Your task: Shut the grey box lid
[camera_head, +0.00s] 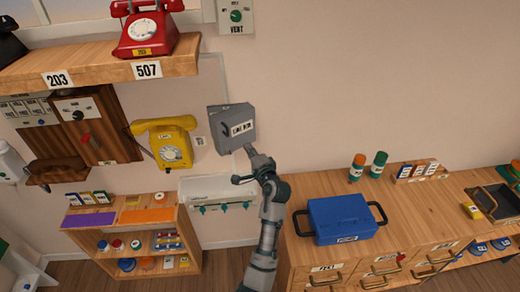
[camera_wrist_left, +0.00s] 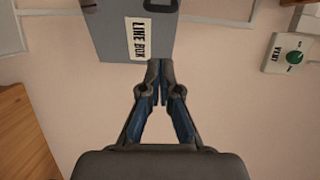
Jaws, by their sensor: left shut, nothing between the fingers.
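The grey box (camera_head: 222,115) is mounted on the wall in the middle of the head view, with a white label and a dark handle on its front. In the left wrist view the grey box (camera_wrist_left: 112,22) fills the top, and its label reads "LINE BOX". I cannot tell whether its lid has a gap. My left gripper (camera_head: 249,150) is shut and empty by the box's lower right corner. In the wrist view the left gripper (camera_wrist_left: 160,66) has its fingertips together at the label-side edge of the box; contact is unclear. My right gripper is not in view.
A yellow phone (camera_head: 172,148) hangs left of the box. A red phone (camera_head: 148,32) stands on the upper shelf (camera_head: 100,64). A white panel with teal knobs (camera_head: 218,192) is below the box. A blue case (camera_head: 341,218) sits on the wooden counter. The wall right of the box is clear.

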